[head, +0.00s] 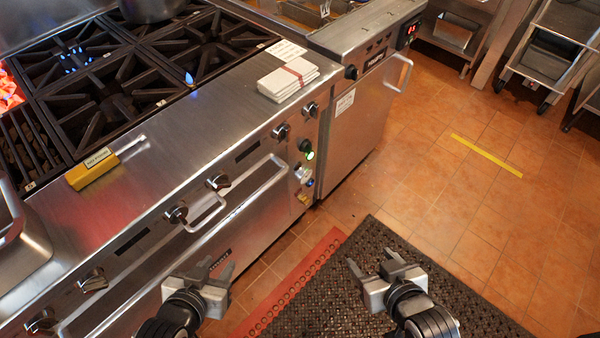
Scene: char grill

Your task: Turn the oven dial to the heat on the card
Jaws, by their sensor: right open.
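The steel range front carries several dark round knobs, among them one at left of centre (176,213), one in the middle (218,181) and one further right (280,132). A dial (305,146) with a green light beside it sits near the right end. I cannot tell which is the oven dial. A small white card with print (286,50) lies on the range's back right; its text is too small to read. My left gripper (216,267) is open and empty, in front of the oven door. My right gripper (372,262) is open and empty above the dark mat.
Oven door handles (237,198) stick out. A fryer (357,110) adjoins at right. A dark mat (350,285) covers the floor; tiles beyond are clear.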

